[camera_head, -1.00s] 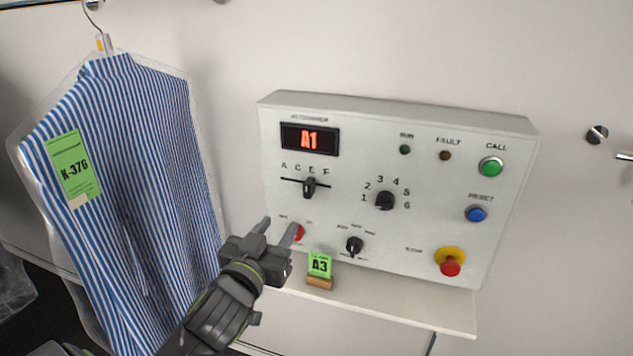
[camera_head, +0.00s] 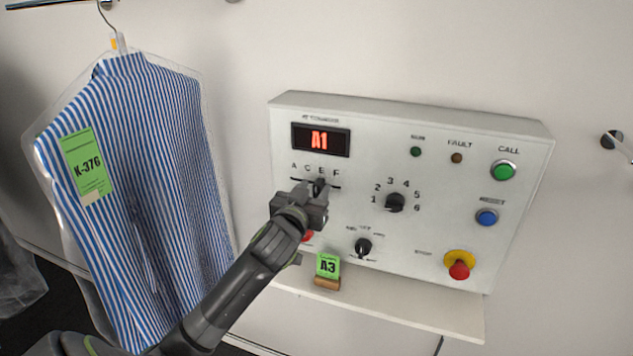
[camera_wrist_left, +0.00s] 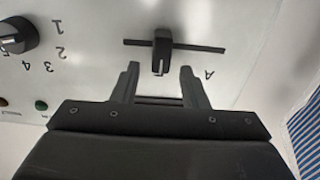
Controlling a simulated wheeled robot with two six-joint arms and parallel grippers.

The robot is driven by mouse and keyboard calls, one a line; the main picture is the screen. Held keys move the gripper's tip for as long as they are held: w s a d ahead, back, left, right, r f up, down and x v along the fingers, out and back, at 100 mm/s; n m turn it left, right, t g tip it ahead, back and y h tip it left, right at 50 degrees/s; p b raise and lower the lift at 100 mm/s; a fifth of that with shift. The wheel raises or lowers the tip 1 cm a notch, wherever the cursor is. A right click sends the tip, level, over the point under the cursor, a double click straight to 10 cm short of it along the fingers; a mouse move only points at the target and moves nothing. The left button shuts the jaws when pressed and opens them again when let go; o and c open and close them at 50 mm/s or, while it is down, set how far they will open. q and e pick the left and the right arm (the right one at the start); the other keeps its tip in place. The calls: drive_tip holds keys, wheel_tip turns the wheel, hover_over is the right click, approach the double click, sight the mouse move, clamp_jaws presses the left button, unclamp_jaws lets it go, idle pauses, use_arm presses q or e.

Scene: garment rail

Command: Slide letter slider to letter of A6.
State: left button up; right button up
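The control panel (camera_head: 441,150) hangs on the wall, and its red display (camera_head: 320,139) reads A1. The letter slider (camera_head: 321,183) is a dark knob on a horizontal slot under the letters A, C, E, F, and it sits about below E. In the left wrist view, turned upside down, the slider knob (camera_wrist_left: 162,50) is upright on its slot. My left gripper (camera_head: 314,192) is at the slider and partly covers it. In the wrist view my left gripper (camera_wrist_left: 159,68) is open, with one finger to each side of the knob and a gap to both. My right gripper is not seen.
The number dial (camera_head: 395,202) is right of the slider, with a mode knob (camera_head: 363,247) below. An emergency stop (camera_head: 459,264) and call button (camera_head: 503,170) are at the right. A green A3 card (camera_head: 327,266) stands on the shelf. A bagged striped shirt (camera_head: 150,190) hangs left.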

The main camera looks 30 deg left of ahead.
use_arm(q)
drive_tip(key=shift+x, duration=1.1)
clamp_jaws()
